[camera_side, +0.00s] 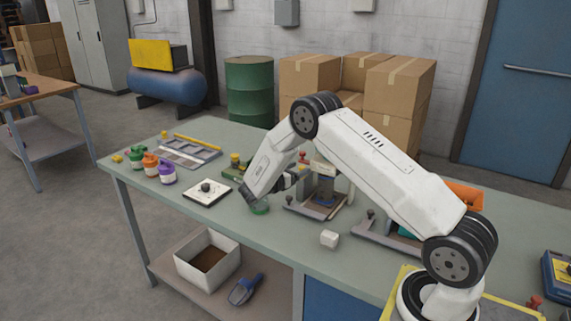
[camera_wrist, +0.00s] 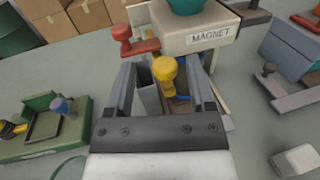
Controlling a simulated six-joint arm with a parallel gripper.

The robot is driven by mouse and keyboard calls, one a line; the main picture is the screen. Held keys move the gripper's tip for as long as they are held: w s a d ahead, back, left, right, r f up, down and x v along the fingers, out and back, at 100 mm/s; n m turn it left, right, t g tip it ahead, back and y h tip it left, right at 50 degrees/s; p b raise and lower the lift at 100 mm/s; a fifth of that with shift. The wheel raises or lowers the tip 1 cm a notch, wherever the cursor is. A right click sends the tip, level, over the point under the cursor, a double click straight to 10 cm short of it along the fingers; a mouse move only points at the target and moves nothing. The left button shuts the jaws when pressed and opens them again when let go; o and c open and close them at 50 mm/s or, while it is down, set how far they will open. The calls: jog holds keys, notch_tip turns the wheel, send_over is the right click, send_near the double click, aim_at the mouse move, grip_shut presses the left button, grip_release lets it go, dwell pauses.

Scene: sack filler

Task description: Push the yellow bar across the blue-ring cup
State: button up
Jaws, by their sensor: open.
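In the wrist view my gripper (camera_wrist: 163,82) is open, its two fingers apart. A yellow round-topped knob (camera_wrist: 166,68) shows between them, in front of the station with the MAGNET block (camera_wrist: 205,38). I cannot tell whether a finger touches it, or whether it belongs to the yellow bar. Small blue and brown parts lie below it, partly hidden by the gripper; I cannot make out a blue-ring cup. In the side view my gripper (camera_side: 294,178) points right at this station (camera_side: 322,202), whose inside shows some blue. A long thin yellow bar (camera_side: 196,142) lies at the tray's back edge.
A red-knobbed handle (camera_wrist: 135,44) stands beside the MAGNET block. A green fixture (camera_wrist: 38,130) with a blue knob lies at left. A white cube (camera_side: 329,239) sits near the front edge. Several coloured pots (camera_side: 151,165) stand at the left. The front middle bench is mostly clear.

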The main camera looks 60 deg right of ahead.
jog(key=v, duration=0.7)
jog(key=shift+s+a, duration=0.1)
dwell(0.4)
jog(key=s+a+r+m+t+y, duration=0.1)
jog(key=s+a+m+t+y, duration=0.5)
jog(key=s+a+m+y, duration=0.9)
jog(key=shift+s+a+r+t+y, duration=0.3)
jog(key=shift+s+a+y, duration=1.2)
jog(key=shift+a, duration=1.95)
